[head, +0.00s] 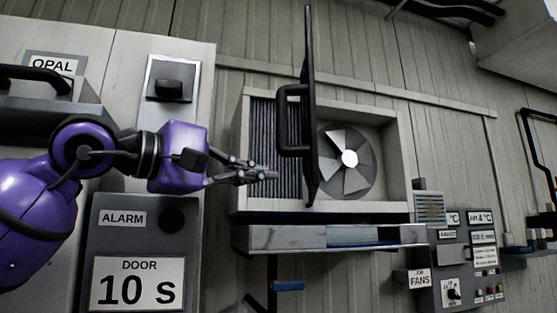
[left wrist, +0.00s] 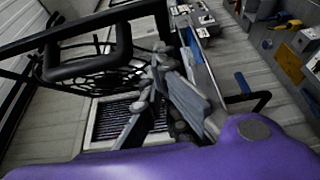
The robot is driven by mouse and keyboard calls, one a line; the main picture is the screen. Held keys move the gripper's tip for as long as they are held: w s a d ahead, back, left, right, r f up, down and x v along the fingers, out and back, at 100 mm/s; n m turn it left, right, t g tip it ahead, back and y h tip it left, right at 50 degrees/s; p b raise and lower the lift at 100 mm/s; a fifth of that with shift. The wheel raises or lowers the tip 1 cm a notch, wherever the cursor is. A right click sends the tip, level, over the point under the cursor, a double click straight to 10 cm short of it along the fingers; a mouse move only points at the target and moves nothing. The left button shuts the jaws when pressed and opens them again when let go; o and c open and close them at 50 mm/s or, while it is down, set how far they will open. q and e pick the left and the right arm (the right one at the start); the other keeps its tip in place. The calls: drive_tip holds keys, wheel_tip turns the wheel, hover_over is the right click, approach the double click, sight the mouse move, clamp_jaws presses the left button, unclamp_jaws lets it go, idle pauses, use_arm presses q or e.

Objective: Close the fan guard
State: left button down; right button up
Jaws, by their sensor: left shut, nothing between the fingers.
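The fan guard (head: 310,110) is a dark panel seen nearly edge-on in the head view, swung out from the fan housing (head: 400,150). Its black handle (head: 284,120) faces left. Behind it, the grey fan (head: 346,170) with a white hub is exposed, with a finned panel to its left. My left gripper (head: 272,175) is shut and empty, left of the guard and below its handle, in front of the fins. In the left wrist view the guard's mesh (left wrist: 100,80) and handle (left wrist: 85,55) show beyond and left of the gripper (left wrist: 155,60). My right gripper is not in view.
A ledge (head: 290,239) runs under the fan housing. A control panel (head: 462,265) with a FANS label is at lower right. A grey cabinet (head: 200,215) with ALARM and DOOR signs stands on the left, close to my left arm.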

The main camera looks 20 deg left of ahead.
use_arm(q)
drive_tip(key=shift+w+d+p, duration=0.15)
drive_tip(key=shift+w+d, duration=0.05)
drive_tip(key=shift+d, duration=0.55)
drive_tip(key=shift+w+d+p, duration=0.15)
drive_tip(key=shift+w+d, duration=0.1)
drive_tip(key=shift+d, duration=0.45)
drive_tip(key=shift+w+d+p, duration=0.15)
drive_tip(key=shift+w+d, duration=0.05)
drive_tip(key=shift+d, duration=0.55)
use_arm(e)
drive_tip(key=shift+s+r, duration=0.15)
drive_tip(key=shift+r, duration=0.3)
